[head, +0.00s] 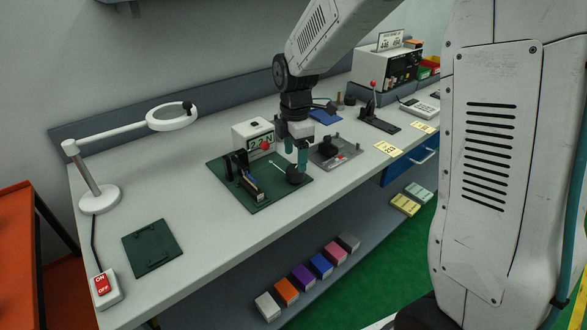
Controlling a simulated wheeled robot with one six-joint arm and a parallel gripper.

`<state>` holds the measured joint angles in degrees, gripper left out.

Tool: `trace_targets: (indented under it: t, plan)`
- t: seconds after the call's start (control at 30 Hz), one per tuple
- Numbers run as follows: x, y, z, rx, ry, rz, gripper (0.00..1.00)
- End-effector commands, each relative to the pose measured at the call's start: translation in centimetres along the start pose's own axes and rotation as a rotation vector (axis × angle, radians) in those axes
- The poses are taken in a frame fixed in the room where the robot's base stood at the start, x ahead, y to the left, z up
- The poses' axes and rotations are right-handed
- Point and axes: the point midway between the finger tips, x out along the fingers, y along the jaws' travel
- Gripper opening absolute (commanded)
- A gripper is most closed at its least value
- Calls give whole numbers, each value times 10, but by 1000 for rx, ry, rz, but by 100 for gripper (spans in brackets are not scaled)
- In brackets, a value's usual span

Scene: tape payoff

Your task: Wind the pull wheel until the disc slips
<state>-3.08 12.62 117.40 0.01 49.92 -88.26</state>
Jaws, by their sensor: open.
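A dark green plate (262,203) on the bench carries a small tape mechanism. A dark upright part (238,163) stands at its left, with a narrow strip-like piece in front of it. A dark round part (295,176), perhaps the pull wheel, is at the plate's right side, with a thin light rod to its left. A red ball knob (265,145) shows behind the plate. My gripper (296,161) points down with teal fingers apart, just above the round part; contact cannot be made out. I cannot tell which part is the disc.
A magnifier lamp (100,198), a second green plate (152,247) and an ON/OFF switch (103,287) are at left. Bench between is clear.

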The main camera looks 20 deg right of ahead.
Motion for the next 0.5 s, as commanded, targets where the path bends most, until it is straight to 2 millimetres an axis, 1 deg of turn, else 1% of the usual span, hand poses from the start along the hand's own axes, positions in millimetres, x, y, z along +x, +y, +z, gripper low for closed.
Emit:
trace_targets:
  t: [0.03, 0.2, 0.33, 0.5]
  plan:
    - [10, -1, 0, 0, 0, -5, 68]
    - [34, -1, 1, 2, 0, -3, 68]
    - [45, -1, 1, 4, 0, -3, 68]
    - [49, -1, 2, 5, 0, -1, 68]
